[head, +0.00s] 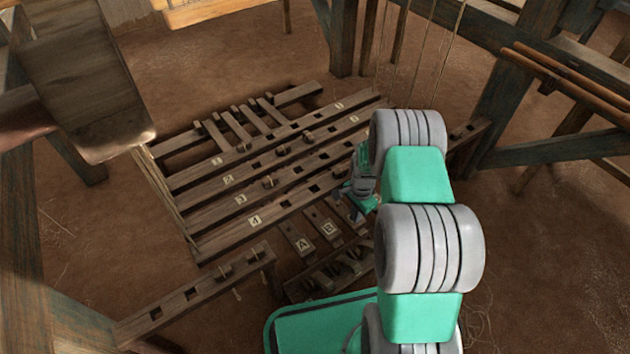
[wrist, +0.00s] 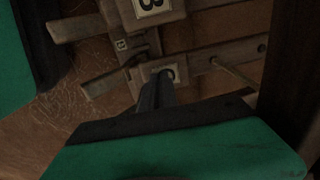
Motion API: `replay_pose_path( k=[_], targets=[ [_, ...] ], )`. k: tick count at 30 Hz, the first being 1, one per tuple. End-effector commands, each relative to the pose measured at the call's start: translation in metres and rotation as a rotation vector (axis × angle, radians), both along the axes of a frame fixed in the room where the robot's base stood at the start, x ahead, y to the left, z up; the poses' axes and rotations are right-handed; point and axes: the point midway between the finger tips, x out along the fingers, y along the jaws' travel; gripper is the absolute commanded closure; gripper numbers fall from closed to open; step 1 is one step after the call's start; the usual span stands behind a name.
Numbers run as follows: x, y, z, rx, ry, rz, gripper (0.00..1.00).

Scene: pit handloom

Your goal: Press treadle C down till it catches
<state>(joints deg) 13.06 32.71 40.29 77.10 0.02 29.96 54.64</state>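Treadles A (head: 303,243) and B (head: 328,228) are wooden bars with pale letter plates, side by side at the front of the loom's bar frame. To their right, my gripper (head: 362,203) points down and covers most of the neighbouring bar. In the wrist view, plate B (wrist: 150,6) shows at the top. Below it a treadle bar carries a pale plate (wrist: 164,73), its letter mostly hidden by my dark fingertips (wrist: 160,88); it may be treadle C. I cannot tell whether the fingertips touch it, nor whether the fingers are together.
Long wooden bars numbered 1 to 4 (head: 255,220) lie behind the treadles. A slotted rail (head: 195,293) stands at front left. Loom posts (head: 510,95) rise at right, and cords (head: 448,55) hang near my arm. A wooden stick (wrist: 235,74) pokes out right of the covered plate.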

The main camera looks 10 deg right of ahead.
Motion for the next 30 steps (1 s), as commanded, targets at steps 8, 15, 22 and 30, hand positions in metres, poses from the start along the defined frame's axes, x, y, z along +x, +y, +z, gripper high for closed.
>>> replay_pose_path(
  k=[8, 15, 22, 30],
  targets=[
    [0.000, 0.000, -0.020, 0.001, -0.002, 0.001, 1.00],
    [0.001, 0.001, -0.034, 0.001, -0.003, 0.002, 1.00],
    [0.001, 0.001, -0.046, 0.001, -0.004, 0.003, 1.00],
    [0.002, 0.001, -0.062, 0.002, -0.005, 0.003, 1.00]
  ],
)
